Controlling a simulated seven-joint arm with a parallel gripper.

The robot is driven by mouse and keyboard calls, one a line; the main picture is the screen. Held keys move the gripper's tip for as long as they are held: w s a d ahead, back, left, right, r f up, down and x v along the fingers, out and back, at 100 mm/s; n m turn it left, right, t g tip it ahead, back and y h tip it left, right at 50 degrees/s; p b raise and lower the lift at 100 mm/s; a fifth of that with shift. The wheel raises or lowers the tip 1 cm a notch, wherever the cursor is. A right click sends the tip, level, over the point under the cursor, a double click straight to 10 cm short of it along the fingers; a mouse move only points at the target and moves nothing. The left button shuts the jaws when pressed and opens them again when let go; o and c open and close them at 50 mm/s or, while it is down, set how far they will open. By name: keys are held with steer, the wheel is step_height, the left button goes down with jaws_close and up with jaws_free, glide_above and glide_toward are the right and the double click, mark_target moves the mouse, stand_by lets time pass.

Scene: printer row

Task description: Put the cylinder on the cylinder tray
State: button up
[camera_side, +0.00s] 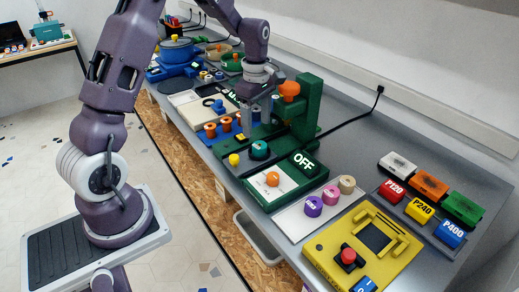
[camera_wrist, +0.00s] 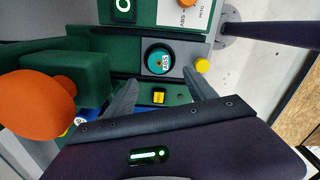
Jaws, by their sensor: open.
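The frames do not settle which piece is the task's cylinder. A teal round piece (camera_side: 260,149) sits upright on the green machine; the wrist view shows its top, labelled ABS (camera_wrist: 159,60), in a grey square recess. Purple (camera_side: 313,206), pink (camera_side: 331,195) and tan (camera_side: 346,184) cylinders stand on a light grey tray (camera_side: 295,222), which may be the cylinder tray. My gripper (camera_side: 256,118) is above the green machine, near its upright. In the wrist view, its fingers (camera_wrist: 161,90) are apart and empty, with a small yellow square below and the teal piece just beyond.
The green machine's upright (camera_side: 306,105) and orange knob (camera_side: 289,88) stand close beside my gripper. A yellow machine (camera_side: 335,250) and labelled blocks (camera_side: 420,210) are at the right. Blue and orange pieces crowd the left.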

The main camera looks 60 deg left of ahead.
mark_target(258, 144)
steer(key=f, duration=0.7)
steer(key=shift+w+d+f, duration=0.1)
steer(key=shift+d, duration=0.15)
jaws_close()
